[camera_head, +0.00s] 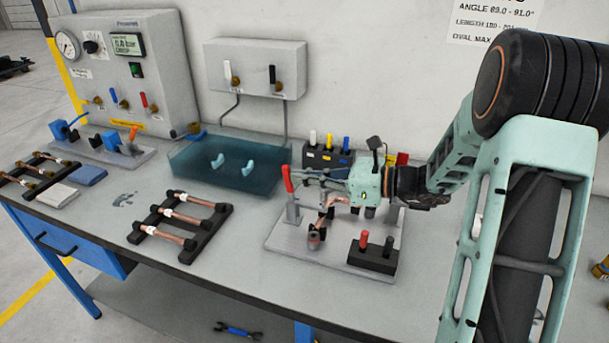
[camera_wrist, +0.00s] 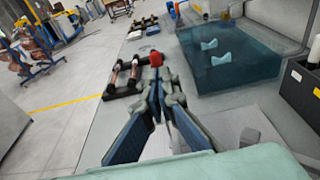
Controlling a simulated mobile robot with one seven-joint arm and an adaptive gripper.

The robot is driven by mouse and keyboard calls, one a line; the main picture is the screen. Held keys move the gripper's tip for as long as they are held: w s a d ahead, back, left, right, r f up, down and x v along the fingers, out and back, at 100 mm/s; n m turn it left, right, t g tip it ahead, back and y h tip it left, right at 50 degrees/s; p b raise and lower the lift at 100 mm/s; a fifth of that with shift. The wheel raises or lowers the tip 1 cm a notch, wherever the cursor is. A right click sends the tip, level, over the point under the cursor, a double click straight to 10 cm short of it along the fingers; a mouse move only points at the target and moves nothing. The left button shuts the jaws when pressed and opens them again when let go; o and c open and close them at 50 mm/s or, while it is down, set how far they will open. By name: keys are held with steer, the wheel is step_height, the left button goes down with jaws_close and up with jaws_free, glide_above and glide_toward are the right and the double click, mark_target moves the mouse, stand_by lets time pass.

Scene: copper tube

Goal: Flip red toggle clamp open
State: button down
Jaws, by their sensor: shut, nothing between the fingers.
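The red toggle clamp's handle (camera_head: 287,178) stands nearly upright at the left of a grey fixture plate (camera_head: 290,243) in the head view. Its red tip (camera_wrist: 156,59) shows just beyond my fingertips in the wrist view. My gripper (camera_head: 298,174) reaches in from the right, level with the handle, its fingertips close to it. In the wrist view my gripper (camera_wrist: 163,84) is shut with nothing between the fingers. I cannot tell whether the fingertips touch the handle. A bent copper tube (camera_head: 330,205) sits in the fixture below my gripper. The clamp's lower part is largely hidden in the wrist view.
A black block with red and black knobs (camera_head: 373,254) sits at the plate's front right. A teal tray (camera_head: 205,166) lies behind left, and a rack of copper tubes (camera_head: 170,232) to the left. A dark holder with coloured handles (camera_head: 325,158) stands behind the fixture.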

mark_target(289, 168)
steer(key=shift+w+a+r+h+p, duration=0.1)
steer(key=shift+a+r+h+p, duration=0.1)
steer(key=shift+a+h+p, duration=0.3)
steer(key=h+p, duration=0.1)
steer(key=p, duration=0.1)
steer(key=a+r+g+h+p, duration=0.1)
steer(key=p, duration=0.2)
steer(key=shift+w+a+r, duration=0.1)
steer(key=shift+w+a, duration=0.15)
steer(key=shift+w, duration=0.1)
steer(key=shift+w+a+g+h+p, duration=0.15)
steer(key=shift+a+g+h+p, duration=0.2)
steer(key=shift+p, duration=0.55)
steer(key=shift+w+a+f+g+h+p, duration=0.15)
steer(key=shift+a+h+p, duration=0.2)
steer(key=shift+h+p, duration=0.15)
steer(key=shift+w+a+f+g+h+p, duration=0.1)
steer(key=shift+a+f+h+p, duration=0.05)
steer(key=shift+a+h+p, duration=0.25)
steer(key=shift+w+a+f, duration=0.25)
steer(key=shift+a+f, duration=0.15)
steer(key=shift+f, duration=0.2)
steer(key=shift+b+x, duration=1.45)
steer(key=shift+x, duration=1.15)
